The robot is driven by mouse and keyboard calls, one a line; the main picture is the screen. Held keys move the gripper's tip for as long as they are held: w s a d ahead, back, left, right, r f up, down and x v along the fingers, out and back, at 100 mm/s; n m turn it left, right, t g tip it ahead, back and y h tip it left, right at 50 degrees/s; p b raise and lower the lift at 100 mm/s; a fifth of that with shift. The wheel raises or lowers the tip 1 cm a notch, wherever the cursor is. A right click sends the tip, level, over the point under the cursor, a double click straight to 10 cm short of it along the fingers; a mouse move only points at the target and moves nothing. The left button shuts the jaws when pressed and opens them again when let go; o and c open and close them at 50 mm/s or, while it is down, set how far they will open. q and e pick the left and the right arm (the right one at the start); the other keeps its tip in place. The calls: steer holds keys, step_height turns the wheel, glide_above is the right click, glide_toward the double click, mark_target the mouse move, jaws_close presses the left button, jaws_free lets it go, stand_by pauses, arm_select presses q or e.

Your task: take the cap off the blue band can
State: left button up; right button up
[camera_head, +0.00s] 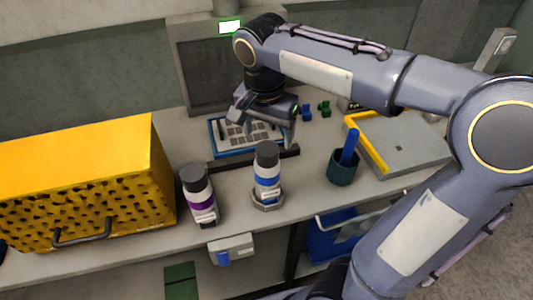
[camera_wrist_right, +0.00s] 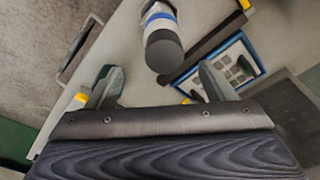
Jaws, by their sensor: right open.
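The blue band can (camera_head: 267,180) is white with a blue band and stands upright in a grey hexagonal holder (camera_head: 268,205) on the bench. Its dark grey cap (camera_head: 266,150) is on top. The can also shows in the right wrist view (camera_wrist_right: 157,14), its cap (camera_wrist_right: 163,52) facing the camera between the two fingers. My right gripper (camera_head: 262,129) is open and empty, above and behind the can in the head view. It also shows in the right wrist view (camera_wrist_right: 161,77), with the fingers apart and no contact visible. My left gripper is not in view.
A purple band can (camera_head: 202,201) with a dark cap stands left of the blue one. A yellow perforated box (camera_head: 80,160) fills the left. A teal cup (camera_head: 342,172) with a blue stick and a grey-yellow case (camera_head: 405,145) are right. A blue-edged tray (camera_head: 221,150) lies behind.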

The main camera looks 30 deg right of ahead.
mark_target(267, 148)
steer(key=shift+w+a+m, duration=0.1)
steer(key=shift+w+m, duration=0.2)
steer(key=shift+w, duration=0.2)
steer(key=shift+f+h, duration=0.25)
steer(key=shift+h, duration=0.05)
steer(key=f, duration=0.4)
steer(key=d+f, duration=0.1)
steer(key=f, duration=0.2)
steer(key=shift+w, duration=0.25)
steer(key=shift+c, duration=0.5)
steer(key=c, duration=0.9)
